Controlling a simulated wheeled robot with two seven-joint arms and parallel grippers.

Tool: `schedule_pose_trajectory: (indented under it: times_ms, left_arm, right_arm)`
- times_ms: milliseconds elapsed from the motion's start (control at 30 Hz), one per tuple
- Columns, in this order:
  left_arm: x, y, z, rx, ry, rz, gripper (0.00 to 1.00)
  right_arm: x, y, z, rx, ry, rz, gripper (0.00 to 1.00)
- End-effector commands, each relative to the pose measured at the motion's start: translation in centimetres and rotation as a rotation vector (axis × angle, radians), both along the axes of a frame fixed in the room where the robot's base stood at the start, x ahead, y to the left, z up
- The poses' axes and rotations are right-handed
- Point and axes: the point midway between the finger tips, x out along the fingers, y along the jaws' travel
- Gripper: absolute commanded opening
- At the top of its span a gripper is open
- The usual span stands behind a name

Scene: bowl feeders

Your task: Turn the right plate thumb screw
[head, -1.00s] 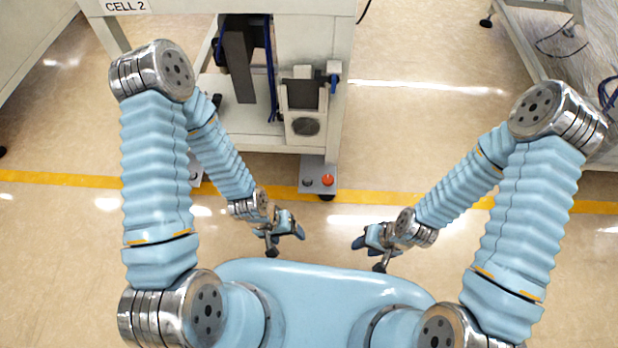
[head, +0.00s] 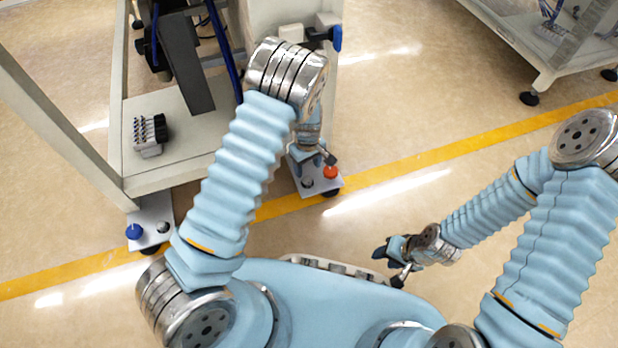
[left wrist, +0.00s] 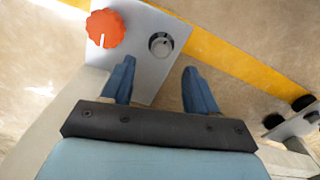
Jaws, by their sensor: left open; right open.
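The right foot plate (head: 318,189) of the machine frame carries an orange-red knob (head: 330,172) and a grey round screw (head: 307,182). In the left wrist view the plate (left wrist: 150,75) shows the scalloped orange knob (left wrist: 105,28) with a white line, and the dark metal screw (left wrist: 160,44) beside it. My left gripper (head: 320,158) is over this plate, partly hidden by its arm. In the left wrist view its open, empty fingers (left wrist: 158,72) point towards the plate, with the metal screw beyond the gap between them. My right gripper (head: 388,262) is open and empty, well away from the machine.
The left foot plate (head: 150,217) bears a blue knob (head: 133,231) and a grey screw (head: 163,228). A lower shelf (head: 180,140) holds a small valve block (head: 150,135). The frame leg (head: 60,110) stands at left. Open floor lies right of the right plate.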

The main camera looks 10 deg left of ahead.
Motion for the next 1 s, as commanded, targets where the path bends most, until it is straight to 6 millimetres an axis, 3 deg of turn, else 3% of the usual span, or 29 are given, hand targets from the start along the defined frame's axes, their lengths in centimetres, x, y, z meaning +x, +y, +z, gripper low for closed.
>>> schedule_pose_trajectory:
  times_ms: [100,300,667,1000]
  left_arm:
    - [-0.1,0.1,-2.5,0.001,0.003,0.001,0.59]
    - [-0.1,0.1,-5.3,0.001,0.002,-0.001,0.59]
    - [-0.1,0.1,-6.1,0.000,0.001,-0.002,0.59]
    - [-0.1,0.1,-6.1,0.000,0.001,-0.002,0.10]
  right_arm:
    - [0.0,0.0,-0.8,0.000,-0.002,-0.001,0.43]
    - [0.1,0.0,-1.4,-0.001,-0.003,-0.002,0.43]
    - [0.1,0.0,-1.5,-0.001,-0.004,-0.003,0.43]
    - [0.1,0.0,-1.5,-0.001,-0.003,-0.002,0.43]
